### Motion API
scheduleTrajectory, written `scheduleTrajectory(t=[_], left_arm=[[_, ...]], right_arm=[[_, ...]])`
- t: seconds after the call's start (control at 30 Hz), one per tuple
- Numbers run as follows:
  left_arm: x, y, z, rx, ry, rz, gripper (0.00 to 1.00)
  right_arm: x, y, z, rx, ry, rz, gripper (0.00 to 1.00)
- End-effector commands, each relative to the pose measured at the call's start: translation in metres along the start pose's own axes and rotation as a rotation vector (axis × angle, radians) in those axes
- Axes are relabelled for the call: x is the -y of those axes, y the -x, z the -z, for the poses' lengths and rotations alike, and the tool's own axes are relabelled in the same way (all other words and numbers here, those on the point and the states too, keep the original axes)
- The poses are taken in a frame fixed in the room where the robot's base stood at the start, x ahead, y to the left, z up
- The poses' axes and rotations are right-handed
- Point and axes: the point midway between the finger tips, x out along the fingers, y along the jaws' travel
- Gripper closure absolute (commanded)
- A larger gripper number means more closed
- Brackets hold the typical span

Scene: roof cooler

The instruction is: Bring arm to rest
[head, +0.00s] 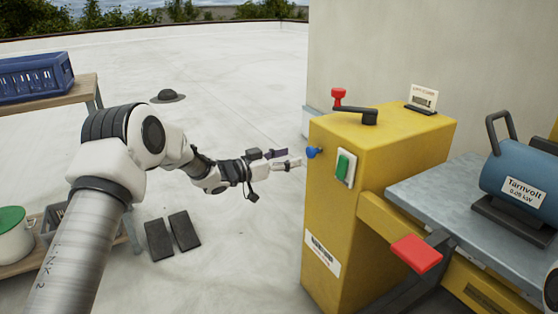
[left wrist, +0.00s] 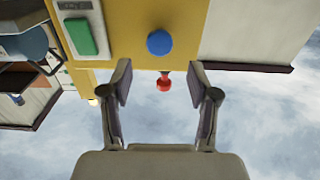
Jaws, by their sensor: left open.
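My left arm comes in from the left in the head view and reaches toward the yellow cabinet (head: 330,180). My left gripper (head: 288,159) is open and empty, a little short of the cabinet's side. A round blue knob (head: 314,152) on that side is just ahead of the fingertips. In the left wrist view the blue knob (left wrist: 160,43) lies beyond the gap between the spread fingers (left wrist: 160,80), apart from both. A red-topped lever (left wrist: 164,83) shows behind that gap. My right gripper does not show.
A green switch (head: 345,166) and a red pedal-like pad (head: 416,253) are on the yellow machine. A blue motor (head: 520,180) sits on the grey metal plate (head: 430,184). A wooden shelf (head: 84,88) with a blue crate (head: 35,76) is at left. Open roof lies between.

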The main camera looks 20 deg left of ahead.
Motion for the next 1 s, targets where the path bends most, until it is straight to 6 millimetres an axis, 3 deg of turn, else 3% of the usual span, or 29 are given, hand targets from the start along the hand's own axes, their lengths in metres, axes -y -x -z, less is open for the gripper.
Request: scheduleTrajectory(t=[0.1,0.2,0.67,0.73,0.87,0.97,1.0], left_arm=[[0.001,0.024,0.001,-0.002,0.002,0.002,0.40],[0.000,0.035,0.000,-0.001,0.001,0.000,0.40],[-0.001,0.037,-0.001,0.000,-0.001,-0.001,0.40],[-0.001,0.037,-0.007,0.008,0.006,-0.001,0.40],[-0.022,0.029,-0.057,0.082,0.039,-0.036,0.40],[-0.065,0.028,-0.126,0.188,0.144,-0.063,0.40],[-0.085,0.033,-0.157,0.240,0.208,-0.054,0.40]], right_arm=[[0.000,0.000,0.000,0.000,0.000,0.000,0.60],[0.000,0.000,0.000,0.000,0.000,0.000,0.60],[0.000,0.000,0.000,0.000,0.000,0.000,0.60],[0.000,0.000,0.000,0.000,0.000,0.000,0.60],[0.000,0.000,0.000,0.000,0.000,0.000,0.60],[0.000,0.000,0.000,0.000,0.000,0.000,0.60],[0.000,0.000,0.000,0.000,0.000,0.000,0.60]])
